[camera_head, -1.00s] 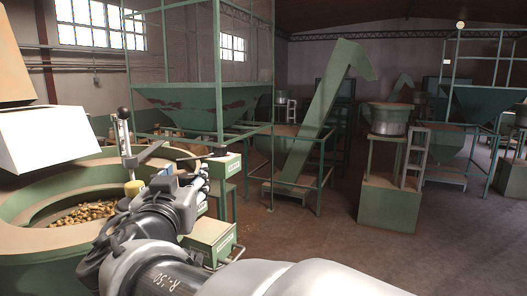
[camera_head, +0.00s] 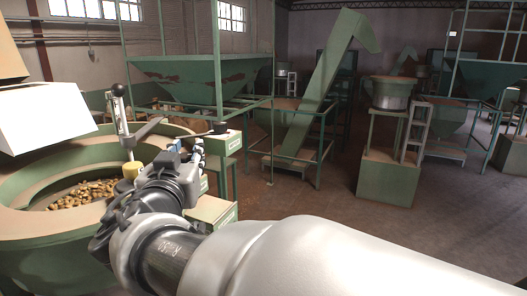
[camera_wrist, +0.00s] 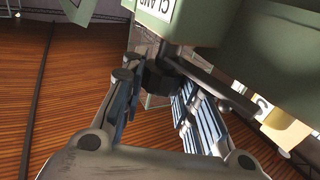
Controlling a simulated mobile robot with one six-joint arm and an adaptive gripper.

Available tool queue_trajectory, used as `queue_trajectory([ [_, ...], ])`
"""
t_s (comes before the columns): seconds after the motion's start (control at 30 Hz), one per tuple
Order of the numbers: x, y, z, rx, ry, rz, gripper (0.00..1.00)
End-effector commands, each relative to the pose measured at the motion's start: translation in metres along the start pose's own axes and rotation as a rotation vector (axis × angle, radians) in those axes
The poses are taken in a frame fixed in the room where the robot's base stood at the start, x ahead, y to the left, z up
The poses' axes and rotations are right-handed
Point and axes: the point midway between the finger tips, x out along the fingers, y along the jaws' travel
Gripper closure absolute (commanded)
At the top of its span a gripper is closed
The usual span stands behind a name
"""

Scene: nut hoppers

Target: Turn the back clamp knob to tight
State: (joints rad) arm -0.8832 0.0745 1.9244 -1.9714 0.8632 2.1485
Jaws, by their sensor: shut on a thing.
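In the wrist view, a dark faceted knob (camera_wrist: 160,76) sits between the two fingers of my gripper (camera_wrist: 155,92), against a green box (camera_wrist: 195,22) with a partly cut-off white clamp label. My gripper is shut on this knob. A dark bar extends from near the knob toward the right. In the head view, my gripper (camera_head: 198,152) is beside the labelled green box (camera_head: 224,143) at the bowl's right edge. The knob is not clear in that view, and its turned position cannot be read.
A green bowl (camera_head: 30,190) with nuts (camera_head: 85,192) lies left of my arm. Another green box (camera_head: 212,210) is below my gripper. Open floor (camera_head: 300,205) lies to the right.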

Motion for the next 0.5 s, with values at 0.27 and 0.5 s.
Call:
queue_trajectory([
  [0.27, 0.0, 0.0002, -0.0003, 0.0, 0.001, 0.001, 0.98],
  [0.5, 0.0, 0.0002, -0.0005, 0.0, 0.001, 0.0, 1.0],
])
